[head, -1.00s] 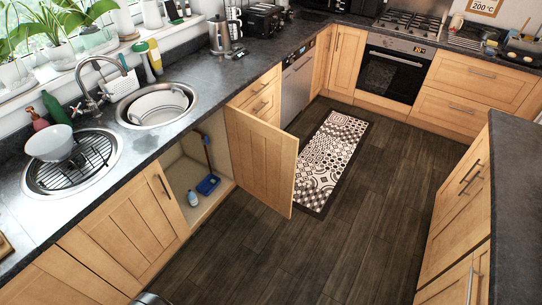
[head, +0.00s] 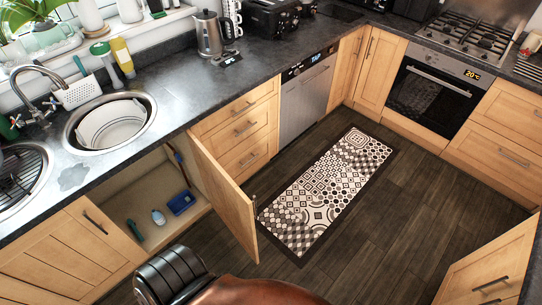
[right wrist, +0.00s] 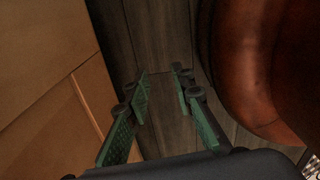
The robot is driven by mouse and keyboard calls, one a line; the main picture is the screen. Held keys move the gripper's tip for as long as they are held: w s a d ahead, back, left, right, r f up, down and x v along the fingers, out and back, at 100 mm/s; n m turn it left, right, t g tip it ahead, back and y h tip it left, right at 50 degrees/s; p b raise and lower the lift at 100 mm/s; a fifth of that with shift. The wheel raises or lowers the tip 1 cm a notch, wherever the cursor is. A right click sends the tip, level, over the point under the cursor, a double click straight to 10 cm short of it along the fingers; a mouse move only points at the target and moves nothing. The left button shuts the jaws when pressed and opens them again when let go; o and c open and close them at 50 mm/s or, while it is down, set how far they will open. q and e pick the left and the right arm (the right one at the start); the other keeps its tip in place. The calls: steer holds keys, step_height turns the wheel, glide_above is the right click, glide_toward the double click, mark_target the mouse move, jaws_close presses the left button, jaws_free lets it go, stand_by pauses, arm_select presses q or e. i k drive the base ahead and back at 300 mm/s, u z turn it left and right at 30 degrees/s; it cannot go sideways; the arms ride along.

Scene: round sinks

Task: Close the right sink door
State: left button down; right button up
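The right sink door (head: 225,197) is a light wooden cabinet door below the right sink (head: 110,123). It stands wide open, hinged at the right of the cupboard opening, with its free edge out over the floor. Part of its handle shows past the free edge. My right gripper shows in the right wrist view (right wrist: 162,95), with its green-padded fingers apart and nothing between them. Wooden panels are left of it and dark floor is beyond. The head view does not clearly show the right gripper, so its distance to the door cannot be told. My left gripper is not in view.
The open cupboard holds a blue dustpan (head: 181,202) and a small bottle (head: 158,217). A brown leather-like rounded shape (head: 255,291) fills the bottom centre; it is also at right in the wrist view. A patterned mat (head: 325,190) lies on clear floor.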

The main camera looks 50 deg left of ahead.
mark_target(232, 204)
steer(key=i, duration=2.6)
steer(key=u, duration=4)
steer(key=i, duration=0.5)
steer(key=z, duration=0.95)
steer(key=k, duration=0.4)
steer(key=u, duration=1.2)
